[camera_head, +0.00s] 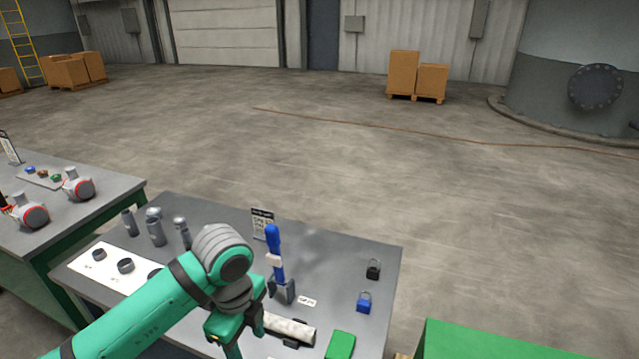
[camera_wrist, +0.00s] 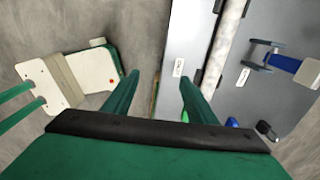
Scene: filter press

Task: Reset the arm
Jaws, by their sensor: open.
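My green arm reaches over the grey table (camera_head: 345,255) from the lower left in the head view. My gripper (camera_wrist: 168,82) is open in the wrist view, with its two green fingers apart and nothing between them. The gap shows the floor and the table's edge. In the head view the gripper hangs down over the table's near part, and its fingertips are cut off by the bottom edge.
A blue-handled scraper (camera_head: 275,245), a white roll (camera_head: 288,327), a green block (camera_head: 341,345), a blue padlock (camera_head: 364,302) and a black padlock (camera_head: 373,269) are on the table. Grey cylinders (camera_head: 155,232) stand behind my arm. Open floor lies beyond.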

